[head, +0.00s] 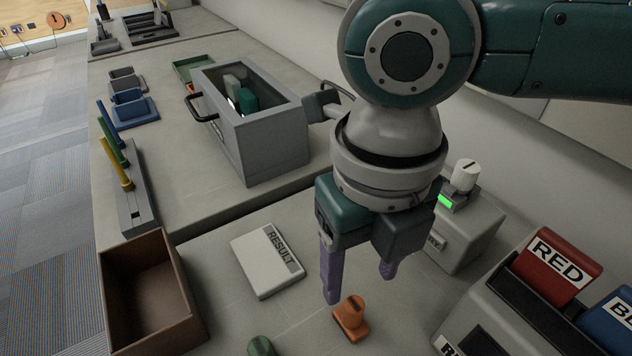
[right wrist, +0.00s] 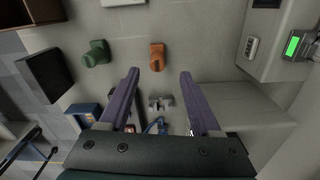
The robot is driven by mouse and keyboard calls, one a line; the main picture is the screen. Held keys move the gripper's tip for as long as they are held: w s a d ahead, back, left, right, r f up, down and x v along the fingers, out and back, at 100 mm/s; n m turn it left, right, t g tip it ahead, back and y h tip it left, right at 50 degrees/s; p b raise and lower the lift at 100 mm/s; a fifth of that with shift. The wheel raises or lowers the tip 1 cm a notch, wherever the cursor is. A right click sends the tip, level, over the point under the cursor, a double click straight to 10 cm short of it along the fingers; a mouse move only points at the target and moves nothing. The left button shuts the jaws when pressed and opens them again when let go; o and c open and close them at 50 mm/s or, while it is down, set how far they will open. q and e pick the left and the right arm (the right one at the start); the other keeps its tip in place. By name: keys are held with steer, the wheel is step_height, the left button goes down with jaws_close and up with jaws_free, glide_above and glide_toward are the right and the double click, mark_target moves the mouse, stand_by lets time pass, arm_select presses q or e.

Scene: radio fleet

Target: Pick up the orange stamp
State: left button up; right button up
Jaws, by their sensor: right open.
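The orange stamp (head: 351,318) stands on the grey counter in the lower middle of the head view. In the right wrist view the orange stamp (right wrist: 157,57) is beyond the fingertips, near the middle of the gap between them. My right gripper (head: 360,285) is open and empty, with two purple fingers pointing down. It is above the counter, close to the stamp and apart from it. In the right wrist view its fingers (right wrist: 160,76) are spread wide. My left gripper is not in view.
A green stamp (right wrist: 96,54) stands beside the orange one. A device with a green display (head: 465,235) and a RED card holder (head: 555,270) stand to the right.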

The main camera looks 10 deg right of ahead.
mark_target(355, 304)
steer(key=f, duration=0.6)
steer(key=shift+s+a+f+b, duration=0.15)
steer(key=shift+s+f+b, duration=0.05)
steer(key=shift+f+b, duration=0.2)
jaws_close()
